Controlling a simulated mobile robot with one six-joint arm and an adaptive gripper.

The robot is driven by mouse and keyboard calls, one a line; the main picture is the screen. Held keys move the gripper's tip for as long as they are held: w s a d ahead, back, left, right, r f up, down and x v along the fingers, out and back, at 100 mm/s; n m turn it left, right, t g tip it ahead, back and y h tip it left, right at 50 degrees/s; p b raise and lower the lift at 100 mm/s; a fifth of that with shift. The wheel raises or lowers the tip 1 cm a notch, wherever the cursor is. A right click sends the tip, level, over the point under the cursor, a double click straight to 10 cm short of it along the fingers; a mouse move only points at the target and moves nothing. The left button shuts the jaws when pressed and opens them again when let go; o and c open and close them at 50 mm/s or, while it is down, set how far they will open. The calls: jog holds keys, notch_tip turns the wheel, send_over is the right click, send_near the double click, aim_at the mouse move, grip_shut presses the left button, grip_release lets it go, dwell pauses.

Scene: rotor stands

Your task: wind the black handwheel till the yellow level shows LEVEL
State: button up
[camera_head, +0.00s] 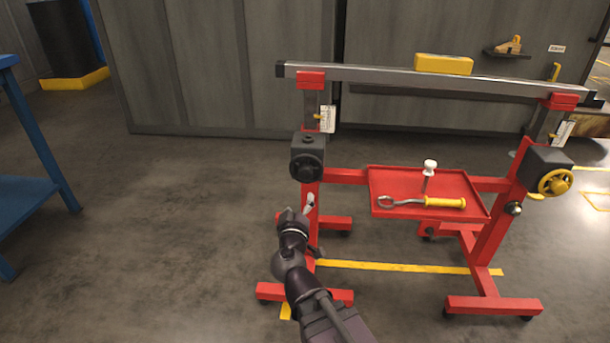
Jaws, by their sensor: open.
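The black handwheel (306,167) is on the front of a dark gearbox on the left post of the red stand. The yellow level (443,64) lies on the grey beam (390,77) across the two posts, right of its middle. The beam slopes down to the right in this view. The level's reading is too small to make out. My gripper (309,204) is open, just below the handwheel and in front of the left post. It appears empty and apart from the wheel. How near it is to the post I cannot tell.
A yellow handwheel (555,182) is on the right post. A red tray (386,180) between the posts holds a yellow-handled tool (440,202) and a white-knobbed piece (429,168). A blue table (25,190) stands at the left. Floor left of the stand is clear.

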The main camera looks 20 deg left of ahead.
aim_at(305, 175)
jog(key=shift+w, duration=0.15)
jog(key=x, duration=1.3)
jog(key=shift+w, duration=0.25)
jog(key=shift+c, duration=0.2)
jog(key=c, duration=1.1)
